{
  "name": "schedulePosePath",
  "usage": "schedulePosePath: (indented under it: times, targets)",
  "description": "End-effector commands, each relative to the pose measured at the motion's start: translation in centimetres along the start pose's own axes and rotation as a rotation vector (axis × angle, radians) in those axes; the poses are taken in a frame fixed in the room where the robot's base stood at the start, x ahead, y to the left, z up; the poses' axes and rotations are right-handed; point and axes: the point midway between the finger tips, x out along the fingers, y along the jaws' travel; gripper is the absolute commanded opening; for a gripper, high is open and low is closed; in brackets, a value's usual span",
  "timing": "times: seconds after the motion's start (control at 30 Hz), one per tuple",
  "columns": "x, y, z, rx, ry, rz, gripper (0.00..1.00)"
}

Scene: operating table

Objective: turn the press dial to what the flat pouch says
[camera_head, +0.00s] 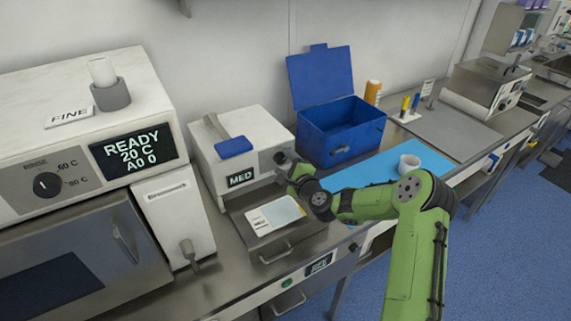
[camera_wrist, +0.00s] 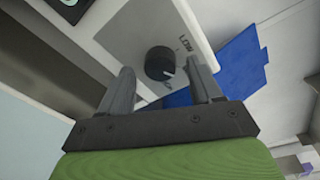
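The press (camera_head: 243,150) is a white box with a lever on top and a small display (camera_head: 241,178) reading MED. My gripper (camera_wrist: 159,66) is open, one finger either side of the dial with gaps visible. In the head view my gripper (camera_head: 289,166) is at the press's right front, partly hiding the dial.
A blue open-lid box (camera_head: 340,130) stands right of the press. A blue mat (camera_head: 440,160) with a white cup (camera_head: 409,163) lies further right. A sterilizer (camera_head: 70,140) with a READY display and a dial stands at left.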

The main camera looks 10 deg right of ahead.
Motion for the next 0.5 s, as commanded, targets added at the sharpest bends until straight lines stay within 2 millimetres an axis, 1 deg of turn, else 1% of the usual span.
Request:
schedulePosePath:
  times: [0.17, 0.27, 0.37, 0.47, 0.5]
  targets:
    - [0.0, -0.1, 0.1, 0.0, -0.001, -0.001, 0.64]
    - [-0.3, -0.1, 0.0, -0.001, -0.001, -0.001, 0.64]
    - [-1.7, 0.0, -0.1, 0.0, -0.001, 0.001, 0.64]
    - [-4.3, 0.2, -0.2, 0.001, 0.001, 0.002, 0.64]
    - [-5.4, 0.2, -0.2, 0.001, 0.003, 0.001, 0.64]
